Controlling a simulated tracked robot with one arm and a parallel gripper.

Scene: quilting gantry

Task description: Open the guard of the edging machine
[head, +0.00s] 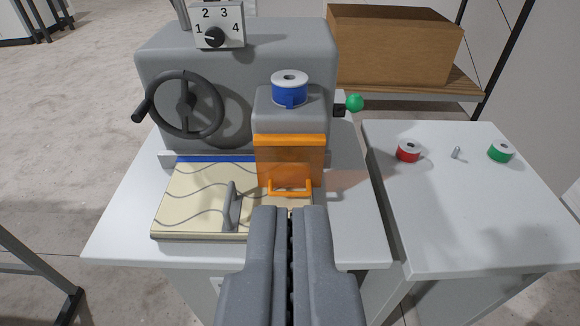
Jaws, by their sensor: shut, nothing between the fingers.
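The grey edging machine (236,80) stands on a white table. Its orange, see-through guard (290,155) hangs down over the front of the machine's head, with a U-shaped orange handle (290,190) at its lower edge. The guard looks lowered. My gripper (290,210) is shut and empty, pointing at the machine. Its fingertips lie just below the handle in the picture; I cannot tell whether they touch it. The fingers hide part of the table edge and the area under the guard.
A cream panel (190,190) with wavy lines and a grey handle (232,205) lies left of the guard. A handwheel (185,104), numbered dial (215,37), blue spool (290,88) and green knob (355,103) are on the machine. The right table holds red (408,151) and green (501,151) spools.

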